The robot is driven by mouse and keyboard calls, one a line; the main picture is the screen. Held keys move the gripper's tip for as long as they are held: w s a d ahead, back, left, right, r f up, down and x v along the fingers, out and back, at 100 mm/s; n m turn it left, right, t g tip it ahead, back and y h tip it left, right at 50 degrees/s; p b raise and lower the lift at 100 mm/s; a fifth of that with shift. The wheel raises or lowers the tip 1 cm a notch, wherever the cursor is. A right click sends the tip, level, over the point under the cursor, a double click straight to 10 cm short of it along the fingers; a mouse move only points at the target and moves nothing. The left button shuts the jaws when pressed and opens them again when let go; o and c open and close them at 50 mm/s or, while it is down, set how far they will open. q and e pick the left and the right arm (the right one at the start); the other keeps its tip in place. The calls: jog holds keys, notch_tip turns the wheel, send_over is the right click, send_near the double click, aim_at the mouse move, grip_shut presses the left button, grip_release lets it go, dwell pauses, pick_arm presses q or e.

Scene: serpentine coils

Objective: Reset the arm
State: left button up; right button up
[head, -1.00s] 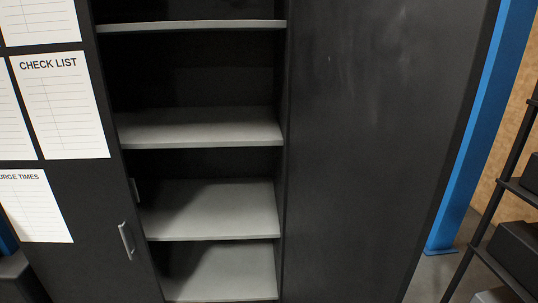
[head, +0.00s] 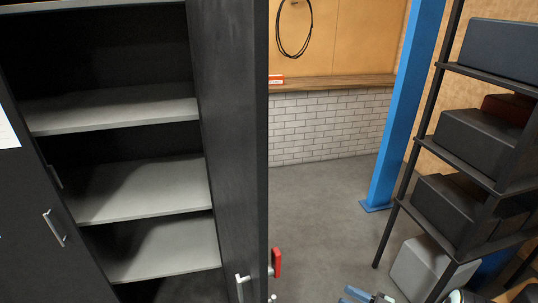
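The dark cabinet stands open on the left of the head view, with grey shelves (head: 140,190) inside. Its right door (head: 230,150) is seen nearly edge-on, with a metal handle (head: 243,287) low down. A red piece (head: 277,263) shows beside the door's edge; I cannot tell what it belongs to. My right gripper (head: 352,295) shows at the bottom edge, right of the door and apart from it. Its blue fingers are partly cut off, so their opening is unclear. I see nothing held. My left gripper is out of view.
A dark rack (head: 440,65) with several boxes stands at the right, a grey box (head: 420,268) under it. A blue post (head: 400,110) stands behind it. Free floor (head: 325,205) lies between door and rack.

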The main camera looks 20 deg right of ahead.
jog(key=w+a+f+m+g+h+p, duration=0.15)
jog(key=a+f+m+h, duration=0.3)
jog(key=f, duration=0.45)
jog(key=a+f+m+g+h, duration=0.25)
jog(key=a+f+m, duration=0.2)
jog(key=f, duration=0.35)
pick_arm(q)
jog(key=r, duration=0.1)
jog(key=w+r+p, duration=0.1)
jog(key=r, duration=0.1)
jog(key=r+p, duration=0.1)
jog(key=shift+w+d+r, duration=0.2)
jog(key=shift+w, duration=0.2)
pick_arm(e)
jog(key=s+a+f+m+g, duration=0.1)
jog(key=s+a+f+g, duration=0.2)
jog(key=s, duration=0.8)
jog(key=s+a+f+g, duration=0.4)
jog(key=s+a+g, duration=0.4)
jog(key=s+a, duration=0.3)
jog(key=shift+s+a+f+m, duration=0.15)
jog(key=shift+s+a+m, duration=0.25)
jog(key=shift+a, duration=0.2)
